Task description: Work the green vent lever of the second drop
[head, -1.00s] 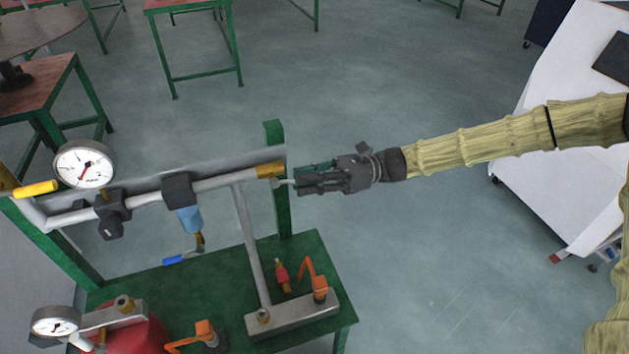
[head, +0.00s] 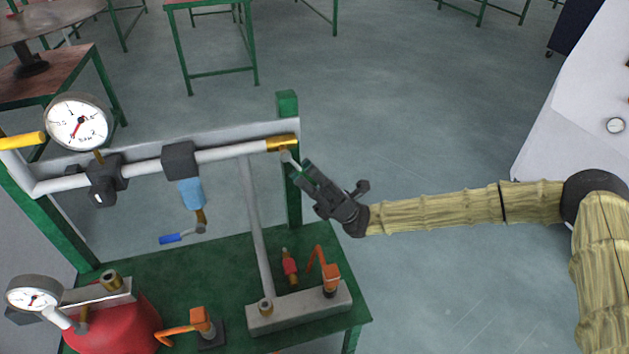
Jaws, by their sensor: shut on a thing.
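The second drop is at the right end of the grey pipe, where a brass fitting (head: 283,144) sits in front of the green post. A short pale valve stem (head: 288,157) slopes down to the right from it. My gripper (head: 303,176) is shut on the green vent lever (head: 302,171), pointing up and left. Only a sliver of green shows between the dark fingers; the rest of the lever is hidden. My wrist lies below and to the right of the fitting.
A blue-handled valve (head: 181,237) hangs left of the drop. Gauges (head: 78,121) and a red tank (head: 120,325) are at the left. Open floor lies to the right.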

